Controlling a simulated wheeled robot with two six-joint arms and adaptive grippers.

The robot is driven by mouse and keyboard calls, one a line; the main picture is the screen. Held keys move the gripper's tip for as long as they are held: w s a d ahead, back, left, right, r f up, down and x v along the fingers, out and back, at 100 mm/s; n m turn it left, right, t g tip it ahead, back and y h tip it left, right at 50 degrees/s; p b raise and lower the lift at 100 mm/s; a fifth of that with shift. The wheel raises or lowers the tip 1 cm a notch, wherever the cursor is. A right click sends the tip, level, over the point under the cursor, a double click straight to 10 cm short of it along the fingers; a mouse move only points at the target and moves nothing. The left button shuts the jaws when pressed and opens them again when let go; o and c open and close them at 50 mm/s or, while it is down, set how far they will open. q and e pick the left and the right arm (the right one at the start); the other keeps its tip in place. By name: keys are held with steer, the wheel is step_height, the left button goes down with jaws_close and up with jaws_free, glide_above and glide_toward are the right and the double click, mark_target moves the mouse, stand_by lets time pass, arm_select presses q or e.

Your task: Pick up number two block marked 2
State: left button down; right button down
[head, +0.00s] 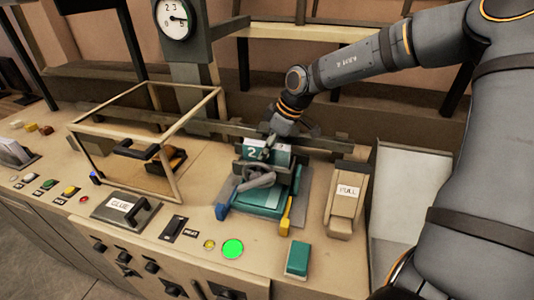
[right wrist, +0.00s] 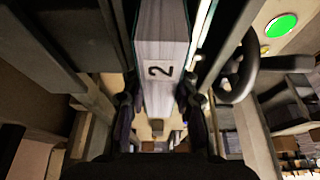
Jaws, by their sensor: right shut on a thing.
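The block marked 2 (right wrist: 165,40) is a pale stack with teal covers and a white label with a black 2. In the right wrist view it stands between the two fingers of my right gripper (right wrist: 160,108), which is shut on it. In the head view the block (head: 252,153) shows its 2 label at the top of the teal and grey press-like machine (head: 240,192). My right gripper (head: 272,145) comes down on it from behind, and its fingers are partly hidden. My left gripper is not in view.
A glass-like framed box (head: 100,160) stands to the left. A GLUE panel with a handle (head: 122,208), a lit green button (head: 233,249), a teal block (head: 298,259) and a PULL lever (head: 347,192) surround the machine. A gauge post (head: 187,75) rises behind.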

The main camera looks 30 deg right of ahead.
steer(key=shift+r+p, duration=0.45)
steer(key=shift+p, duration=0.1)
steer(key=r, duration=0.1)
steer(key=r+b, duration=0.2)
steer(key=shift+w+d+r, duration=0.1)
steer(key=shift+w+d, duration=0.05)
steer(key=shift+w, duration=0.1)
steer(key=r, duration=0.5)
steer(key=shift+s+a+r, duration=0.2)
steer(key=shift+s+r, duration=0.05)
steer(key=shift+r, duration=0.35)
steer(key=shift+w+r, duration=0.1)
